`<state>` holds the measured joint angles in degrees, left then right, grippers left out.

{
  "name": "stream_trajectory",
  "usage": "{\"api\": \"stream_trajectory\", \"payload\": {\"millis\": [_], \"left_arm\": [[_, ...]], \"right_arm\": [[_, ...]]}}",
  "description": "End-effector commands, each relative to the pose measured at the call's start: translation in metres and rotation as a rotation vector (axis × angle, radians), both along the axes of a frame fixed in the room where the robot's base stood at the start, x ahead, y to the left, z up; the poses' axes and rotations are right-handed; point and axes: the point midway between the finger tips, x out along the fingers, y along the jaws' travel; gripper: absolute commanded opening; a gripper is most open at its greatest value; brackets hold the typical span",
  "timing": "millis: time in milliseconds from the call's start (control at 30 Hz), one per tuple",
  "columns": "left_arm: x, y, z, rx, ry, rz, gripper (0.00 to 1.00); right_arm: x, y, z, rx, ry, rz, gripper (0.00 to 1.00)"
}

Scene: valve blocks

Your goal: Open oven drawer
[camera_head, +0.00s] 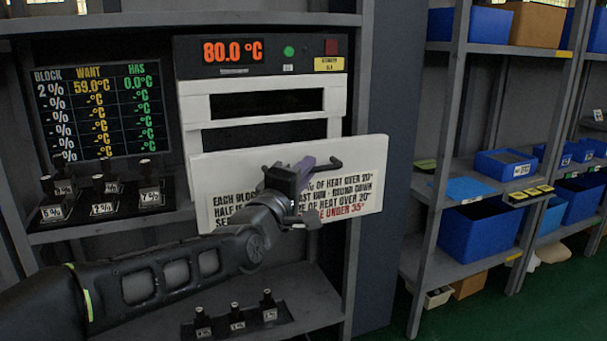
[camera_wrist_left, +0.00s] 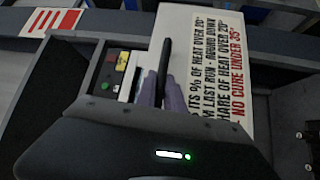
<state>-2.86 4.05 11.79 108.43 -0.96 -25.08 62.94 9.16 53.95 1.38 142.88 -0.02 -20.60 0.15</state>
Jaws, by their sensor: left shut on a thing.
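The oven (camera_head: 262,105) sits in the shelf unit, with a display reading 80.0 °C. Its white drawer front (camera_head: 225,178), printed with lines of text, looks set forward of the oven face. The drawer front also shows in the left wrist view (camera_wrist_left: 205,60). A dark handle (camera_head: 328,164) crosses the front. My left gripper (camera_head: 302,178) is at the drawer front, with its fingers shut on the handle. In the left wrist view the fingers (camera_wrist_left: 163,88) close around the dark bar. The drawer's inside is hidden. My right gripper is out of view.
A board (camera_head: 103,110) with block readings stands left of the oven. Labelled blocks with black knobs (camera_head: 103,207) sit below it, and several more (camera_head: 236,322) on the lower shelf. Racks with blue bins (camera_head: 480,232) stand at right. Green floor (camera_head: 465,320) lies open between.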

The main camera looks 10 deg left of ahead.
Motion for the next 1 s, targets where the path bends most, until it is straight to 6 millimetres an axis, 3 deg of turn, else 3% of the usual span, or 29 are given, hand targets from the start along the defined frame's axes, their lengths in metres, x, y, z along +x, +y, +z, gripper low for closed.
{"api": "stream_trajectory", "payload": {"millis": [200, 233, 467, 767, 1000], "left_arm": [[0.000, 0.000, -0.001, 0.000, 0.003, 0.000, 0.00], [0.000, 0.000, -0.001, 0.000, 0.003, 0.000, 0.15], [0.000, 0.000, 0.000, -0.001, 0.001, 0.000, 0.34], [-0.001, 0.001, 0.000, 0.000, 0.000, 0.000, 0.34], [-0.026, 0.007, -0.004, 0.002, -0.002, 0.001, 0.34]], "right_arm": [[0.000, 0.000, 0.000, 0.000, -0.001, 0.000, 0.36], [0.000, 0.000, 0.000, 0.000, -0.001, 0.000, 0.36], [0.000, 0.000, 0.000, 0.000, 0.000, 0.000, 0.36], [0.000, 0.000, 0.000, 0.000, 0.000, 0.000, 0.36], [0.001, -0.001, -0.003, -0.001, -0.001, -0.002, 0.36]]}}
